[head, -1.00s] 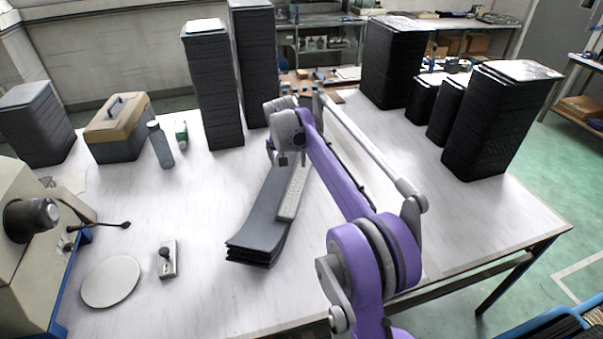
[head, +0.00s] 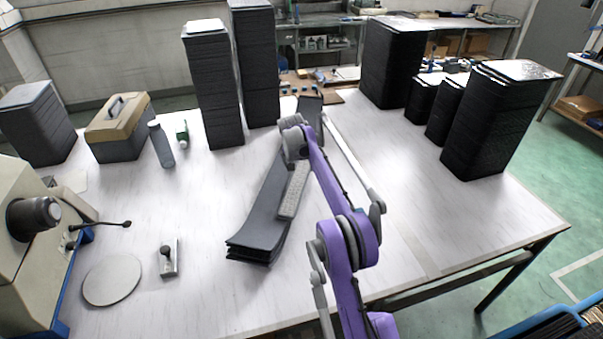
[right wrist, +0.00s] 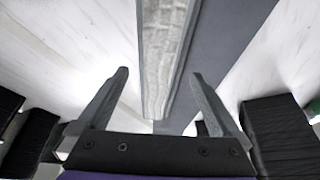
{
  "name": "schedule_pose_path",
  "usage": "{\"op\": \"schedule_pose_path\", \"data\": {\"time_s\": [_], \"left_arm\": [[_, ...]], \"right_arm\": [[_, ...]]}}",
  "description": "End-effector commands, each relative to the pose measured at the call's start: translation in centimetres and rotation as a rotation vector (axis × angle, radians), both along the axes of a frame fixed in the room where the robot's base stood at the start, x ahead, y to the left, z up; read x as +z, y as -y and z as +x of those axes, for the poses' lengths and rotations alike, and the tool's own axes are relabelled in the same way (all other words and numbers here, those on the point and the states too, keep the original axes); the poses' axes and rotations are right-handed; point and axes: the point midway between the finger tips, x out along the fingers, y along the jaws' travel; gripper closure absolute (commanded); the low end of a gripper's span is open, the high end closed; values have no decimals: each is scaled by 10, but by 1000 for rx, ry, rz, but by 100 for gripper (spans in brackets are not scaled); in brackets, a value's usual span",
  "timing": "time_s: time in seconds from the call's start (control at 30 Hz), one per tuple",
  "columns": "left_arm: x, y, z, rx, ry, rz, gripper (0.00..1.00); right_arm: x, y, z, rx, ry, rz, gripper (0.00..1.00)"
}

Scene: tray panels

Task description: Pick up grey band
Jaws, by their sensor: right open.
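The grey band (head: 292,190) is a light grey, textured narrow strip. It lies lengthwise along the right side of a stack of dark grey flexible panels (head: 258,215) in the middle of the white table. In the right wrist view the band (right wrist: 167,55) runs down from the top edge and its near end shows between my open fingers. My right gripper (right wrist: 160,73) is open and empty, with one finger on each side of the band's line. In the head view my right wrist hides its fingers and the band's far end. My left gripper is not in view.
Tall black stacks stand behind left (head: 212,90) and at the right (head: 500,120). A toolbox (head: 118,125), grey bottle (head: 160,145), round disc (head: 112,280) and small metal block (head: 168,258) are on the left.

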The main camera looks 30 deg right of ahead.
Motion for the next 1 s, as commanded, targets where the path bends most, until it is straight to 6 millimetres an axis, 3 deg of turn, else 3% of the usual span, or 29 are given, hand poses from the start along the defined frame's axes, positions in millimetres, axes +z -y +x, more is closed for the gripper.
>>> {"op": "schedule_pose_path", "data": {"time_s": [0.2, 0.47, 0.93, 1.0], "left_arm": [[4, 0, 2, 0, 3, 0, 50], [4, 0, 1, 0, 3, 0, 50], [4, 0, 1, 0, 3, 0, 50], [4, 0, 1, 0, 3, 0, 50]], "right_arm": [[-24, 11, 8, 0, 0, 0, 0], [-28, 12, 9, 0, 0, 0, 0], [-28, 11, 9, 0, 0, 0, 81], [-28, 11, 9, 0, 0, 0, 83]]}}
